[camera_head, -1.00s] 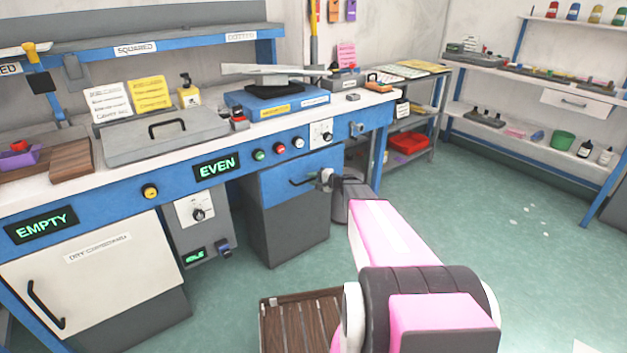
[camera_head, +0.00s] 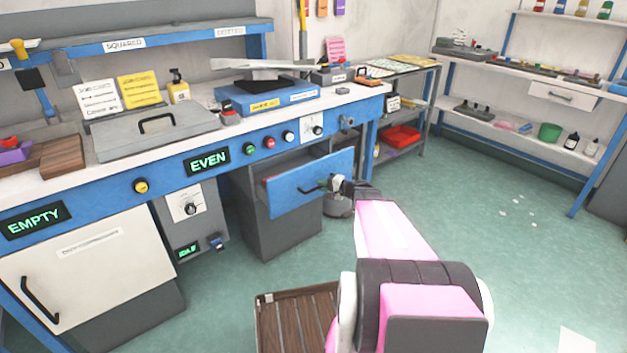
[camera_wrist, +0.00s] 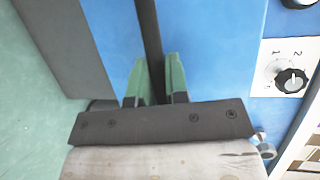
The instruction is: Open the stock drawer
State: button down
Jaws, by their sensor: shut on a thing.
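The stock drawer (camera_head: 290,195) is the blue-fronted drawer in the grey cabinet under the bench. It stands partly pulled out, with a dark gap showing behind its front. Its dark bar handle (camera_head: 312,188) runs across the blue front; in the wrist view the handle (camera_wrist: 149,35) passes between my fingers. My gripper (camera_head: 335,182) is at the right part of the handle. In the wrist view my gripper's green fingers (camera_wrist: 154,85) are shut on the handle, one on each side. The inside of the drawer is mostly hidden.
The grey cabinet body (camera_head: 283,235) stands below the drawer. A slatted wooden platform (camera_head: 297,322) lies on the floor near my arm. A metal shelf with a red bin (camera_head: 402,137) stands behind to the right. The green floor (camera_head: 470,215) at right is mostly clear.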

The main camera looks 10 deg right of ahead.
jog(key=s+d, duration=0.4)
jog(key=s, duration=0.5)
jog(key=shift+s+d, duration=0.3)
jog(key=shift+d, duration=0.1)
jog(key=c, duration=1.1)
grip_release()
jog(key=shift+c, duration=0.2)
jog(key=shift+s, duration=0.1)
jog(key=v, duration=1)
jog(key=shift+d, duration=0.3)
jog(key=shift+s+r, duration=0.1)
jog(key=shift+s, duration=0.05)
